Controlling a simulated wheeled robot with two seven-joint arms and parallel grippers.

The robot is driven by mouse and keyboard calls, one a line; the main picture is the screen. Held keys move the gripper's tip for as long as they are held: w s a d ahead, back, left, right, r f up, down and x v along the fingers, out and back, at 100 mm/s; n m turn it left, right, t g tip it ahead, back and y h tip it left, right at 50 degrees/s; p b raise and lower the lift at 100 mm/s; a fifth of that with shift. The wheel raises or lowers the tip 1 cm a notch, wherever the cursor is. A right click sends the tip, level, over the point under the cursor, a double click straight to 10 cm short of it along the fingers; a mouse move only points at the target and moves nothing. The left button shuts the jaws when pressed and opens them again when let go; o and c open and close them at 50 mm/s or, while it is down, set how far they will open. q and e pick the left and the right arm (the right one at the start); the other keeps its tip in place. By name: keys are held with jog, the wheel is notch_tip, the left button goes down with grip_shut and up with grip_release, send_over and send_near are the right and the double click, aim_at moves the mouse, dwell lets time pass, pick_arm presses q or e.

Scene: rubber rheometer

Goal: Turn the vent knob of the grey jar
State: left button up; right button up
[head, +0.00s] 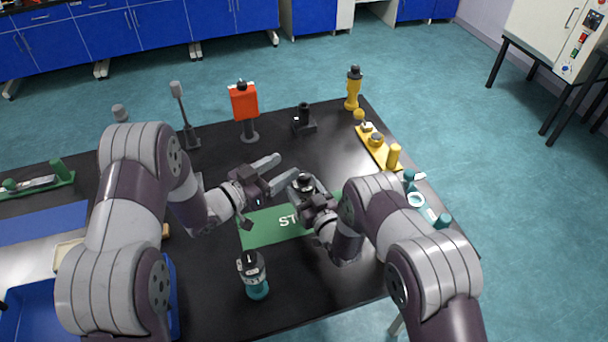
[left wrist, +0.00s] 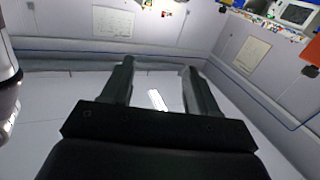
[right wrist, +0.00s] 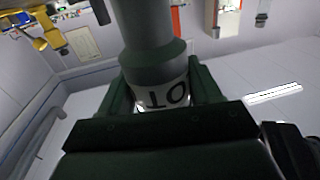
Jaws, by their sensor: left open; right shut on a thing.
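The grey jar (right wrist: 150,35) is between the fingers of my right gripper (right wrist: 160,85) in the right wrist view, with a white lettered band at the grip. In the head view the jar's dark top (head: 304,181) shows above my right gripper (head: 306,195); the vent knob is too small to make out clearly. My left gripper (head: 275,172) is open and empty, just left of the jar's top. Its two fingers, apart with nothing between them, show in the left wrist view (left wrist: 158,85).
A green mat (head: 260,235) with white letters lies below the grippers. A teal bottle with a black top (head: 256,280) stands at the front. A red panel on a stand (head: 244,103), a black device (head: 304,121) and a yellow bottle (head: 353,90) stand at the back. A yellow tray (head: 377,149) is right.

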pick_arm(q)
send_near(299, 179)
jog(key=shift+m, duration=0.4)
jog(key=x, duration=0.4)
jog(key=shift+f, duration=0.15)
jog(key=x, duration=0.7)
jog(key=shift+w+d+r, duration=0.2)
